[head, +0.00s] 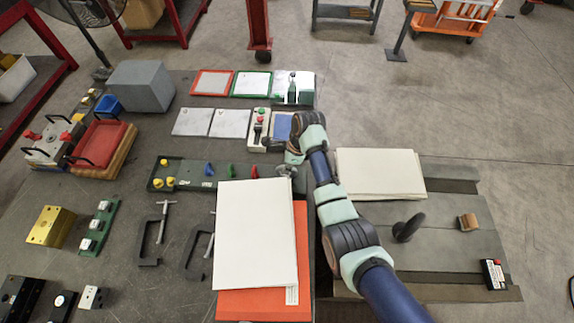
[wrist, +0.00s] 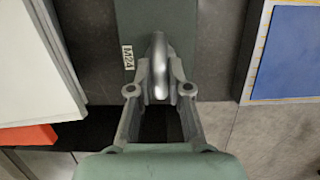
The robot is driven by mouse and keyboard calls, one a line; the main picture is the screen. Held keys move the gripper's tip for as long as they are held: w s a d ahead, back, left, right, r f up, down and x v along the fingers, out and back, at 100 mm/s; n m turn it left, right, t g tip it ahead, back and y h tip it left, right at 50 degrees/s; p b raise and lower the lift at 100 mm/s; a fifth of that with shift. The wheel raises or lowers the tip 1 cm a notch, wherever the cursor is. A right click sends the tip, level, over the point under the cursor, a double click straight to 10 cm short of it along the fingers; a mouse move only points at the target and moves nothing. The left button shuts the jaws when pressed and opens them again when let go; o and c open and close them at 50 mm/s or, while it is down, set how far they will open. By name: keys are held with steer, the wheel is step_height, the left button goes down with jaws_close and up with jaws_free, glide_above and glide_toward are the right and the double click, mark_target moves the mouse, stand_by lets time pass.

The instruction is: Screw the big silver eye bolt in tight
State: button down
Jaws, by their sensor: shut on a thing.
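The big silver eye bolt (wrist: 159,65) stands at the end of a dark green rack (wrist: 143,18), beside a label reading M24. My gripper (wrist: 159,88) is shut on its ring, one finger on each side. The ring is seen nearly edge-on; its shank and its seat in the rack are hidden, so I cannot tell how deep it sits. In the head view the rack (head: 190,186) lies mid-table, and the silver eye bolt (head: 286,170) shows at its right end, partly hidden by my gripper (head: 292,157).
Yellow, blue, green and red pieces stand along the rack to the left. A white board (head: 255,230) on an orange one lies just in front of the rack. A blue panel (head: 282,126) lies behind it. Two dark clamps (head: 152,240) lie at the front left.

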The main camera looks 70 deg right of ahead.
steer(key=shift+w+p+v, duration=0.25)
steer(key=shift+p+v, duration=0.85)
steer(key=shift+p, duration=0.05)
steer(key=shift+w+p+v, duration=0.25)
steer(key=shift+p+v, duration=0.9)
steer(key=shift+a+r, duration=0.15)
